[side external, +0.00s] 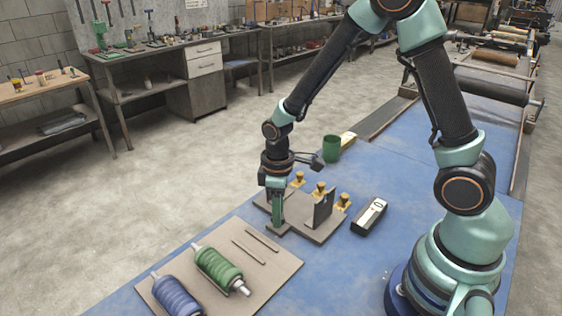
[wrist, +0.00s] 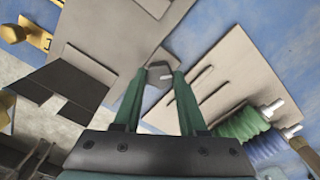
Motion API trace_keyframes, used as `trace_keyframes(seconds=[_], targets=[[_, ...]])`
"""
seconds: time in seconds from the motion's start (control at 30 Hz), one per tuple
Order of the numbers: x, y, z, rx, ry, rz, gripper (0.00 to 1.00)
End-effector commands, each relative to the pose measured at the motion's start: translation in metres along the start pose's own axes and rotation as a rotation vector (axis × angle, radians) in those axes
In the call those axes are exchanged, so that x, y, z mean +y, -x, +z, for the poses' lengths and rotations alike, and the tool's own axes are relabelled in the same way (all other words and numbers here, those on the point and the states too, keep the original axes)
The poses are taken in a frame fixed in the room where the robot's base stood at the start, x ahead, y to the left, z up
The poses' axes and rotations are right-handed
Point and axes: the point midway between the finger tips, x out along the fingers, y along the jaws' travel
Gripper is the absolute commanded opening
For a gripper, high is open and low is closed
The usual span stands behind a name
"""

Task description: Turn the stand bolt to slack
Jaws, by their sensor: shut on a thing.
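My gripper (side external: 277,220) points straight down at the near corner of the grey stand (side external: 318,233), which has a dark upright plate (side external: 324,207) on it. In the wrist view my gripper (wrist: 163,73) has its two green fingers on either side of a small grey piece with a pale pin, which looks like the stand bolt (wrist: 160,76). The fingers are shut on it. In the side view the bolt is hidden by the fingers. The stand (wrist: 120,22) also shows at the upper left of the wrist view. How far the bolt is turned cannot be told.
Several brass knobs (side external: 320,188) stand along the stand's back side. A dark meter (side external: 369,215) lies right of it, and a green cup (side external: 331,149) stands behind. A board (side external: 265,265) in front carries a green roll (side external: 218,268), a blue roll (side external: 176,295) and two thin rods.

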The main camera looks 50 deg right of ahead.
Motion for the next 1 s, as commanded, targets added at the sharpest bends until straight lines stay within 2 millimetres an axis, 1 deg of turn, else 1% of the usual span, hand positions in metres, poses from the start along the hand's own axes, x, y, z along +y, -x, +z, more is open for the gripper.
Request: trace_keyframes(seconds=[0.3, 0.6, 0.8, 1.0], targets=[[-0.0009, 0.0006, 0.0009, -0.004, 0.301, -0.003, 0.00], [-0.0007, 0.0006, 0.0011, -0.004, 0.544, -0.004, 0.00], [-0.0006, 0.0006, 0.0012, -0.004, 0.654, -0.004, 0.00], [-0.0005, 0.0006, 0.0013, -0.004, 0.715, -0.004, 0.00]])
